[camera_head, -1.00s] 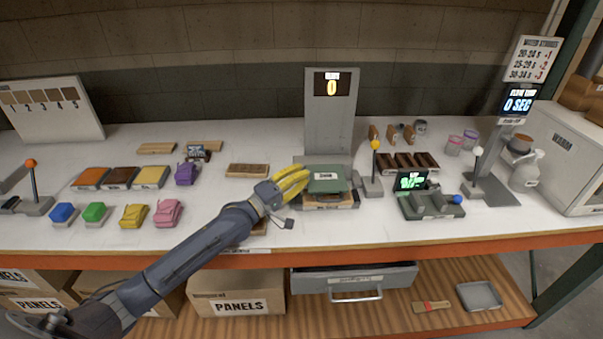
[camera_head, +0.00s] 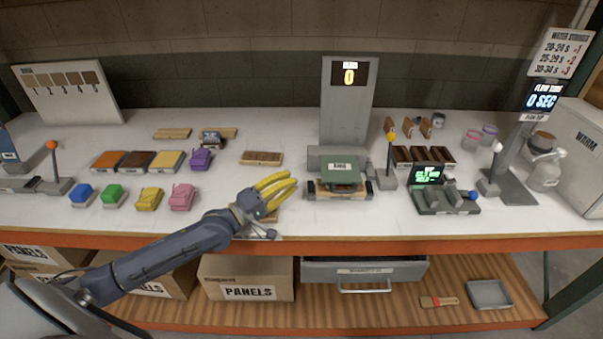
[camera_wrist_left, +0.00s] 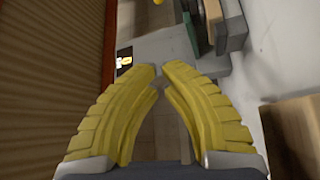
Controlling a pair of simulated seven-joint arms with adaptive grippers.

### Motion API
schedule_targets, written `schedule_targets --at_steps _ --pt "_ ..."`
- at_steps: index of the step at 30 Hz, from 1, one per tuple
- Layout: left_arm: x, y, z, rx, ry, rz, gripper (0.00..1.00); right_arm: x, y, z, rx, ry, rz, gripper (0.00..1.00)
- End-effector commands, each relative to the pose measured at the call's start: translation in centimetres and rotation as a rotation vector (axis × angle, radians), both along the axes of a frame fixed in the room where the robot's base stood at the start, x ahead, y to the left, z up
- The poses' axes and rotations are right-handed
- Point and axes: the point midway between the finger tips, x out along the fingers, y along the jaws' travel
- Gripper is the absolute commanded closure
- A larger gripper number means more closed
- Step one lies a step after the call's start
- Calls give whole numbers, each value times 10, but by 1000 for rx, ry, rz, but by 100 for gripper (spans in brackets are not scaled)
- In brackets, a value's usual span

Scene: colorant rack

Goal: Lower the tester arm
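A dark tester-like device (camera_head: 432,205) stands on the bench right of centre, with a small green-lit screen (camera_head: 427,174). A short grey arm and a blue ball knob (camera_head: 473,196) sit low at its right side; the arm's exact angle is too small to tell. My left gripper (camera_head: 293,181) is over the front middle of the bench, well left of this device. Its yellow fingers are curved together, tips nearly meeting, with nothing between them; they also show in the wrist view (camera_wrist_left: 160,72). My right gripper is not in view.
A green block (camera_head: 341,170) rests on a wooden piece at the central stand (camera_head: 346,115), just right of my gripper. A yellow-knobbed lever (camera_head: 391,150) stands between it and the device. A white-knobbed lever (camera_head: 496,160) stands farther right. Coloured blocks (camera_head: 112,194) lie left.

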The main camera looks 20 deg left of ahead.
Motion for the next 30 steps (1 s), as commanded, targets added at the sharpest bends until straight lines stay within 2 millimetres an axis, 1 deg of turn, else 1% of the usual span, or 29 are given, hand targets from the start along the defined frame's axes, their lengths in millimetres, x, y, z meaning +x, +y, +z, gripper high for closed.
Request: schedule_targets --at_steps 3,9,24,26,28,30 --pt "-11 6 -3 1 2 0 100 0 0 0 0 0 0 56" --pt "-20 11 -5 1 1 -1 100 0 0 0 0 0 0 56" --pt "-21 12 -5 0 0 0 100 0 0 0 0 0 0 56" --pt "-23 11 -6 -2 2 -2 100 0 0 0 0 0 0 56" --pt "-28 6 -10 -11 9 -12 100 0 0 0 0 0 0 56" --pt "-39 -3 -18 -29 22 -30 100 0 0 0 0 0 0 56"
